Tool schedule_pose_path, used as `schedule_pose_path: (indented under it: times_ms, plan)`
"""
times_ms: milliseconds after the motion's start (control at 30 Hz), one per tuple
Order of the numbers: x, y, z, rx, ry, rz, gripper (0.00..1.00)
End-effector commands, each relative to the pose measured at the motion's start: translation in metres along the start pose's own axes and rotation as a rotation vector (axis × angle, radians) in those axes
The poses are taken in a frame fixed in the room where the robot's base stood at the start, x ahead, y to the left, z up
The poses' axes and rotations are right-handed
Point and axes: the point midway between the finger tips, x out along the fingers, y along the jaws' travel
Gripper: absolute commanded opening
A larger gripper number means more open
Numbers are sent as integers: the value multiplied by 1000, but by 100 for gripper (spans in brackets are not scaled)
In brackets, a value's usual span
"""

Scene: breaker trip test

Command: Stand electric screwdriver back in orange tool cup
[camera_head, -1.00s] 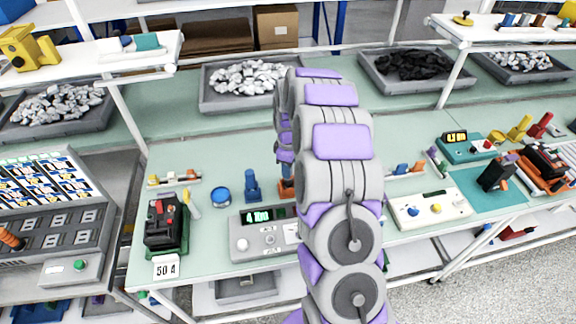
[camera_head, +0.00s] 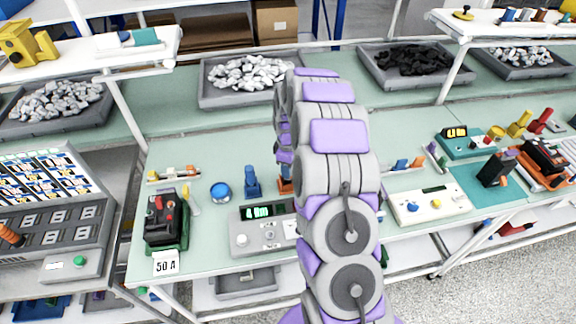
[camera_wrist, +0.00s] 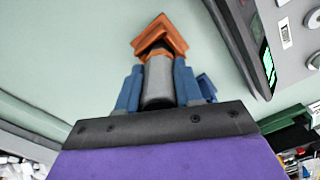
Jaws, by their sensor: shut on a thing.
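My gripper (camera_wrist: 158,88) is shut on the grey body of the electric screwdriver (camera_wrist: 158,80), between its two blue fingers. The square orange tool cup (camera_wrist: 162,38) is directly beyond the screwdriver's far end in the wrist view. The screwdriver's end overlaps the cup in the picture; I cannot tell how deep it sits inside. In the head view a small part of the orange cup (camera_head: 285,186) shows on the green bench beside my arm.
A blue stand (camera_head: 252,183) is just left of the cup. A grey meter box (camera_head: 262,228) with a lit display lies in front. Bench behind the cup is clear.

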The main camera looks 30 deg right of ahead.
Motion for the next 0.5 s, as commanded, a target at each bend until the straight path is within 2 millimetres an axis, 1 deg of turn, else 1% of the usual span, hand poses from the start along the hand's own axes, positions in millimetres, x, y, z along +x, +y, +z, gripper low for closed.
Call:
schedule_pose_path:
  times_ms: [67, 100, 367, 500]
  plan:
    - [1, 0, 0, 0, 0, 0, 5]
    - [1, 0, 0, 0, 0, 1, 39]
    - [1, 0, 0, 0, 1, 1, 64]
    - [1, 0, 0, 0, 1, 1, 65]
